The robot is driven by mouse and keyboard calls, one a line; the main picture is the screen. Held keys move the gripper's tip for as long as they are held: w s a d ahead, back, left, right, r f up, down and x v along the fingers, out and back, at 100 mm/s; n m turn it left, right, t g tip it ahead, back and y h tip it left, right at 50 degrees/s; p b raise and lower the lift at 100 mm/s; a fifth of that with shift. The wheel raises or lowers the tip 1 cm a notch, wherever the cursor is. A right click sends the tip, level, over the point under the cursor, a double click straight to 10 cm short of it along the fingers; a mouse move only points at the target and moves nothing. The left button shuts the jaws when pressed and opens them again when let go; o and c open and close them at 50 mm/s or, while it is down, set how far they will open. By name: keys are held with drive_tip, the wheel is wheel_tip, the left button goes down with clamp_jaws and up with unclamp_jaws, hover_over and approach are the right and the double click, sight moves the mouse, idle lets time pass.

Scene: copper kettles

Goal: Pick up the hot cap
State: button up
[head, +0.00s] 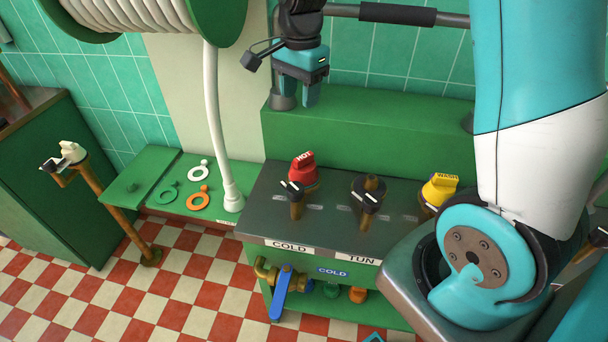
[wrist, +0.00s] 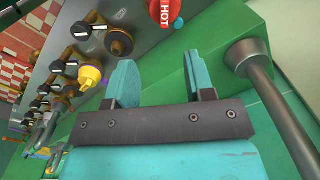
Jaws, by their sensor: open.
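The hot cap is red with a white HOT label (head: 302,167). It sits on the left fitting of the grey panel, above the COLD label, and shows partly at the top edge of the wrist view (wrist: 166,10). My gripper (head: 298,101) hangs above and behind the panel, over the green ledge, apart from the cap. In the wrist view its two teal fingers (wrist: 148,84) stand apart with nothing between them. The yellow WASH cap (head: 439,188) sits on the right fitting, and the middle TUN fitting (head: 372,185) has no coloured cap.
Black-handled valves stand on the grey panel (head: 330,226). A white hose (head: 217,125) hangs left of it to a green shelf (head: 151,190) with coloured rings. A blue-handled COLD tap (head: 283,290) juts out below. My arm covers the right side.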

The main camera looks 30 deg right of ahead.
wheel_tip(320, 180, down, 2)
drive_tip(key=w+d+m, duration=0.1)
drive_tip(key=d+m, duration=0.1)
drive_tip(key=p, duration=0.2)
hover_over(304, 156)
wheel_tip(304, 156, down, 11)
drive_tip(key=shift+f, duration=0.1)
drive_tip(key=shift+f+p, duration=0.8)
drive_tip(key=shift+f, duration=2)
clamp_jaws()
